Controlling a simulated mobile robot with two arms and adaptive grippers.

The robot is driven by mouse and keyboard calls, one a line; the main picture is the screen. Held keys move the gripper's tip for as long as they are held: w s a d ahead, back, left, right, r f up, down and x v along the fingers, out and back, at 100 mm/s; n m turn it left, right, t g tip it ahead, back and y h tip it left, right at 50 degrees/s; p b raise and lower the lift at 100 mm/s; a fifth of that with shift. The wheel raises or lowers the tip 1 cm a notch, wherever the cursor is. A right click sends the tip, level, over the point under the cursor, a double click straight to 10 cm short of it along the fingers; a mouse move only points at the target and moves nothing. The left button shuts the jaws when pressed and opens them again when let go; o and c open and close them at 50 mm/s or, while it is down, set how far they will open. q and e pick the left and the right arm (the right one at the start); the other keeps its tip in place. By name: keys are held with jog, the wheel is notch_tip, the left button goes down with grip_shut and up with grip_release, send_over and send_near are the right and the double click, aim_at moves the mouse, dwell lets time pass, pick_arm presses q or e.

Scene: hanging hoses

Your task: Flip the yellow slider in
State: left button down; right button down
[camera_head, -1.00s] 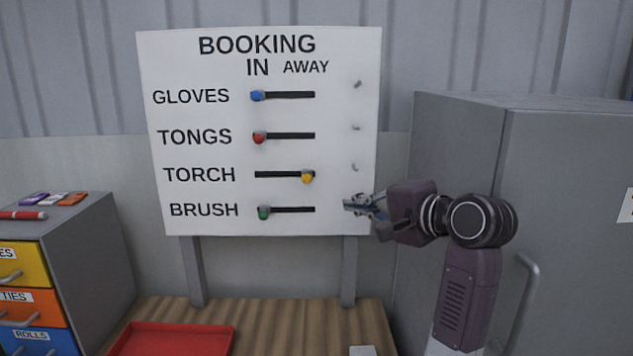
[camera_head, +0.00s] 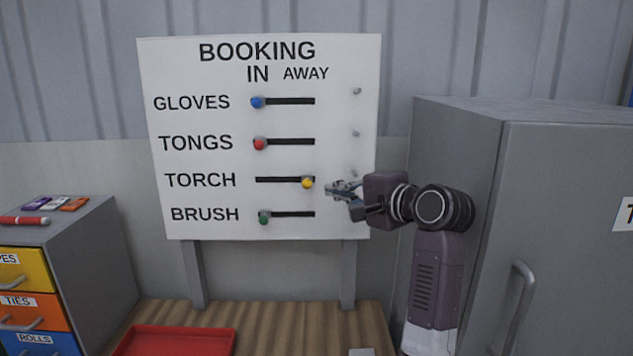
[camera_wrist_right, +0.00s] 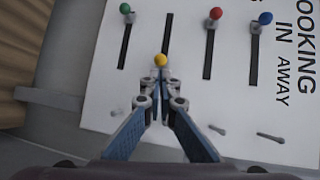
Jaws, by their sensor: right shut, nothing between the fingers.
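The yellow slider (camera_head: 307,183) sits at the right end, under AWAY, of the TORCH slot (camera_head: 278,179) on the white booking board (camera_head: 225,228). My right gripper (camera_head: 330,187) is shut and empty, just right of the yellow slider in the head view. In the right wrist view the yellow slider (camera_wrist_right: 160,60) shows just beyond the closed fingertips (camera_wrist_right: 158,76). Whether they touch it I cannot tell. My left gripper is not in view.
The blue (camera_head: 257,102), red (camera_head: 260,143) and green (camera_head: 264,217) sliders sit at the left ends of their slots. Small pegs (camera_head: 356,91) stick out at the board's right. A grey cabinet (camera_head: 460,150) stands at the right. A red tray (camera_head: 175,342) lies below.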

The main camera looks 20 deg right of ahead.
aim_at(310, 185)
jog(key=p+x, duration=0.2)
jog(key=x, duration=0.5)
jog(key=shift+w, duration=0.2)
